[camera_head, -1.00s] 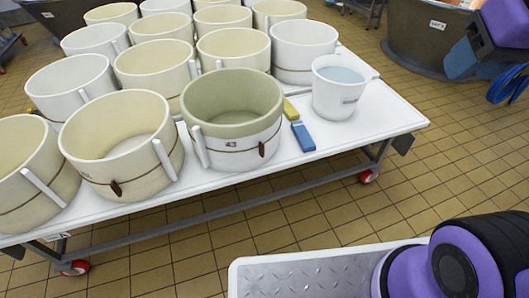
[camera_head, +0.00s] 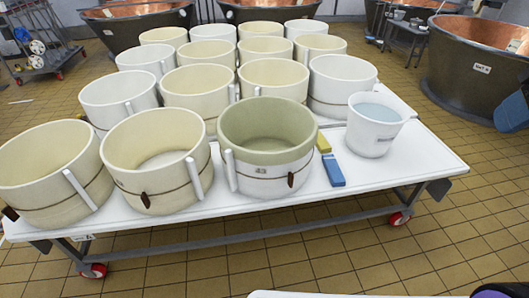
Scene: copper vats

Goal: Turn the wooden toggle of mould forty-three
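The mould marked 43 (camera_head: 262,182) stands upright at the front of the white wheeled table. A white upright bar (camera_head: 231,169) stands at the mould's left side. My gripper is not in view; only a small purple part of me shows at the bottom right corner.
The table (camera_head: 400,182) carries several other cream and white moulds (camera_head: 160,190). A white bucket of liquid (camera_head: 375,130) and yellow and blue brushes (camera_head: 332,170) stand right of mould 43. Copper vats (camera_head: 475,80) stand behind.

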